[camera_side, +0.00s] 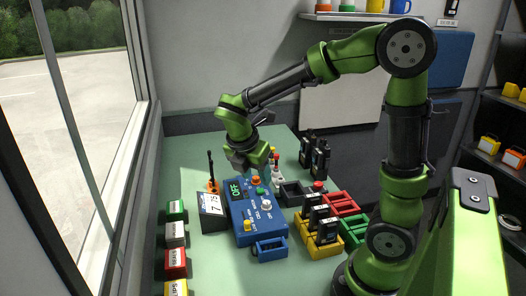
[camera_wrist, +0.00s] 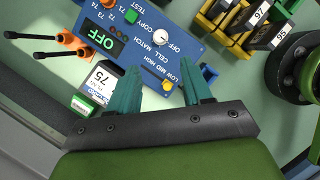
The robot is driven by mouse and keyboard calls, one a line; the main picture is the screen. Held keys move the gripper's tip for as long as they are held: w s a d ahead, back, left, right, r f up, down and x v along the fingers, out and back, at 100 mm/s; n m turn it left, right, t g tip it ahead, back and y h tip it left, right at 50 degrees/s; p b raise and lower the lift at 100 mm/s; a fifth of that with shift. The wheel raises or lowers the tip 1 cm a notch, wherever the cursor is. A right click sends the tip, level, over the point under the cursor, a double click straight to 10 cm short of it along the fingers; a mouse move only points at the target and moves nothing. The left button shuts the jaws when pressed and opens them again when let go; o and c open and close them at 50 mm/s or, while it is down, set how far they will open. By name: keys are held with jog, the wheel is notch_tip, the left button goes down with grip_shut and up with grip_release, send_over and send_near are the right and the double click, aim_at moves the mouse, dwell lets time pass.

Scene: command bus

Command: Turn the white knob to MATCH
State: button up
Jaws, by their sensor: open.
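The blue panel box (camera_side: 257,222) stands on the green bench. The white knob (camera_side: 266,204) sits on its face and also shows in the wrist view (camera_wrist: 160,40), beside the printed words OFF, MATCH, COPY and TEST. I cannot tell which word it points at. A green-lit display (camera_wrist: 99,39) reads OFF. A yellow knob (camera_wrist: 167,86) sits by LOW, MID and HIGH. My gripper (camera_wrist: 160,88) is open and empty. In the side view it hangs above the box's far end, apart from the white knob. In the wrist view the white knob lies beyond the fingertips.
An orange knob (camera_side: 256,181) and a green button (camera_side: 261,191) are on the box. A tilted 75 sign (camera_side: 212,203) stands left. Several coloured blocks (camera_side: 175,235) line the left edge.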

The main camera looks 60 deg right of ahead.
aim_at(266, 202)
jog(key=x, duration=1.2)
jog(key=shift+f, duration=0.15)
grip_shut()
